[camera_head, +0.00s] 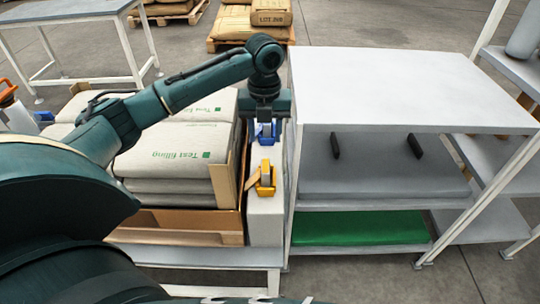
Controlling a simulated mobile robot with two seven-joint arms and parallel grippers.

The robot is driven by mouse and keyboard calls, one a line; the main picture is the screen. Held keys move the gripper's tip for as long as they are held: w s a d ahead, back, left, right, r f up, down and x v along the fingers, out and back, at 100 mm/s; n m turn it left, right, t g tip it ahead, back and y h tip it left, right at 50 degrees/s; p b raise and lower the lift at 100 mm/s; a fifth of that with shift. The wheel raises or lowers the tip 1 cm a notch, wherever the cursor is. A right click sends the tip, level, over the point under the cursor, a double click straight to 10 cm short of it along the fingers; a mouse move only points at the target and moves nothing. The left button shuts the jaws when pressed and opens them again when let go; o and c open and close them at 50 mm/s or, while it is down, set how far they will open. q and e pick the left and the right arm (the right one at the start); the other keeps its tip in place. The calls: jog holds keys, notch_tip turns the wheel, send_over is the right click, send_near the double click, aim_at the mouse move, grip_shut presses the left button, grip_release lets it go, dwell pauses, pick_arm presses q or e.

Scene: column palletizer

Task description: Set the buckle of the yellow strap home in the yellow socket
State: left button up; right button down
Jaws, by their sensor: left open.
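The yellow socket (266,190) is on the narrow white ledge (265,220) beside the stacked sacks. A short yellow-tan strap (252,181) lies at its left side, towards the sacks. A small grey part shows within the yellow piece; I cannot tell whether it is the buckle, or how it sits. My left gripper (265,121) is open and points down above the blue socket (265,134), behind the yellow one. Its fingers are small here, and the gap between them and the blue socket is unclear. My right gripper is out of view.
Sacks (175,150) fill an open cardboard box (175,222) left of the ledge. A white-topped shelf unit (405,88) stands close on the right, its top higher than the ledge. A green mat (360,228) lies on its lower shelf. A grey table (70,15) stands back left.

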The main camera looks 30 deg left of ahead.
pick_arm(q)
jog(key=s+d+f+n+t+h, duration=0.2)
jog(key=s+d+f+n+h, duration=0.15)
jog(key=d+f+n, duration=0.4)
jog(key=s+d+f+n+t+h, duration=0.2)
jog(key=s+d+f+n+t, duration=0.15)
jog(key=d+f, duration=0.65)
jog(key=s+r+n+t, duration=0.3)
jog(key=s+n+t, duration=0.3)
jog(key=s+n, duration=0.5)
jog(key=n+y, duration=0.1)
jog(key=n, duration=0.4)
jog(key=shift+s+d+r+n, duration=0.2)
jog(key=shift+s+d+n, duration=0.05)
jog(key=shift+s+n, duration=0.05)
jog(key=shift+s, duration=0.1)
